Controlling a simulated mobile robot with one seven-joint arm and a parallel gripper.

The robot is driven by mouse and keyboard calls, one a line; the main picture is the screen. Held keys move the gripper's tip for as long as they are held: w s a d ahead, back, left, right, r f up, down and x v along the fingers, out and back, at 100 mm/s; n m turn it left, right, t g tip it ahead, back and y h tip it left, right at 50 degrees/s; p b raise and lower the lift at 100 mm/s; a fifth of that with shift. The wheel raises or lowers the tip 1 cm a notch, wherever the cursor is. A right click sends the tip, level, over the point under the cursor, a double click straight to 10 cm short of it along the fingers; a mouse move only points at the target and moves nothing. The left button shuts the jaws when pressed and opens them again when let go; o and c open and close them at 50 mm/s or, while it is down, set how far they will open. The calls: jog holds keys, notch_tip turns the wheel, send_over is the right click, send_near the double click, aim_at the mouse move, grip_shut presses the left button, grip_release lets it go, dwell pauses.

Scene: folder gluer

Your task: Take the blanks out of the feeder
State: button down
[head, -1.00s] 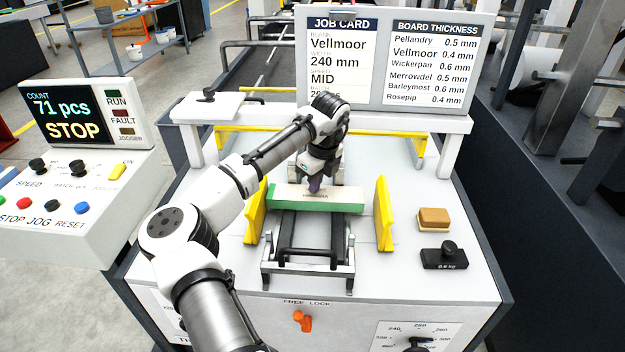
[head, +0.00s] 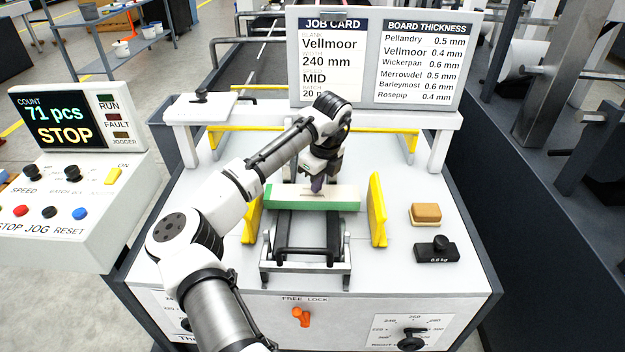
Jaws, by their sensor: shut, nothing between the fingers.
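The blanks (head: 335,201) form a low stack with a green front edge and a pale top. The stack lies across the feeder (head: 307,240), between two yellow side guides, the left one (head: 253,222) and the right one (head: 377,210). My gripper (head: 317,188) points down at the top of the stack, near its middle. It is shut with nothing between its fingers. Whether the fingertips touch the top blank, I cannot tell. My gripper hides part of the stack's top and back.
A job card board (head: 375,60) stands behind the feeder on a white crossbeam. A tan block (head: 425,214) and a black 0.6 kg weight (head: 437,250) sit to the right. The control panel (head: 70,180) at left reads 71 pcs, STOP. An orange free lock lever (head: 301,316) is on the front.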

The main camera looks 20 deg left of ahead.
jog(key=s+d+b, duration=0.3)
jog(key=s+d, duration=0.1)
jog(key=d, duration=0.7)
jog(key=shift+s, duration=0.25)
jog(key=shift+r, duration=0.1)
